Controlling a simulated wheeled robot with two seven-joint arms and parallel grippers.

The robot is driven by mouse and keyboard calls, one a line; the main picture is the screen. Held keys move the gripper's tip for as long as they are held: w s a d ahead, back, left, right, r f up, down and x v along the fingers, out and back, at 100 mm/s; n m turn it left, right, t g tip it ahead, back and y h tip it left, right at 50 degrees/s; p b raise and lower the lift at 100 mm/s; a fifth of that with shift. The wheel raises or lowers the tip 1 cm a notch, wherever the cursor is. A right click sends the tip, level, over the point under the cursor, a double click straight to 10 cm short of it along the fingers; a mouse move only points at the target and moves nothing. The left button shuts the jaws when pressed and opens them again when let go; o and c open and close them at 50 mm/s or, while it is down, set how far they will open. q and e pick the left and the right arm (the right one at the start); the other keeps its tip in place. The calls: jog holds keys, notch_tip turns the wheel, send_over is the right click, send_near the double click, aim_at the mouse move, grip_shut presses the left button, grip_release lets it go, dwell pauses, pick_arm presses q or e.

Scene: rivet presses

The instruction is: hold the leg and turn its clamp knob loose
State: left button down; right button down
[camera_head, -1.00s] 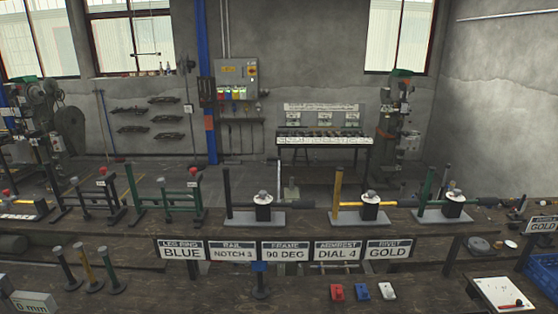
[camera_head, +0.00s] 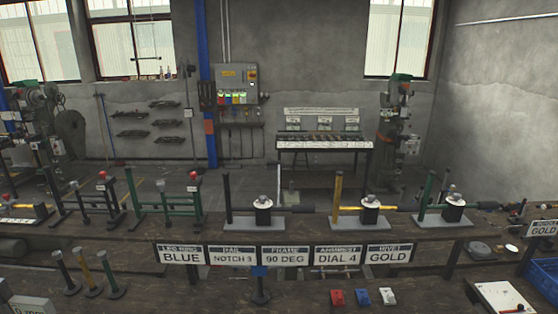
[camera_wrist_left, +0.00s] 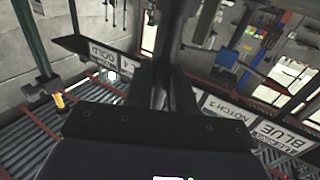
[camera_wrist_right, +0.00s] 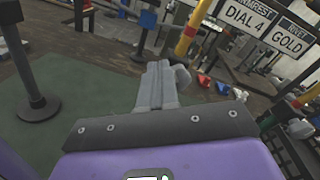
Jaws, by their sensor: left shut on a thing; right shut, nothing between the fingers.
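Neither gripper shows in the head view. In the left wrist view my left gripper (camera_wrist_left: 166,92) is shut on a dark upright thing (camera_wrist_left: 180,45) between its fingers. It is too dark to tell whether this is the leg. In the right wrist view my right gripper (camera_wrist_right: 155,85) is shut and empty above a green mat. A small grey rounded part (camera_wrist_right: 182,78) shows just right of its fingertips; I cannot tell whether it is the clamp knob. A yellow post (camera_wrist_right: 188,38) stands beyond the fingertips. A dark post on a round base (camera_wrist_right: 38,107) stands at the left.
Several loose posts, including a green one (camera_head: 107,268), stand on the near bench at the left. A row of signs (camera_head: 284,254) hangs in the middle. Red, blue and white blocks (camera_head: 362,296) lie front right. A blue crate (camera_head: 541,276) sits at the right edge.

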jog(key=s, duration=0.6)
jog(key=shift+r, duration=0.3)
dwell(0.4)
jog(key=w+d+r, duration=0.1)
jog(key=w+d, duration=0.1)
jog(key=w, duration=0.5)
jog(key=shift+w+d+r+h, duration=0.15)
jog(key=shift+w+d+h, duration=0.05)
jog(key=shift+w+h, duration=0.1)
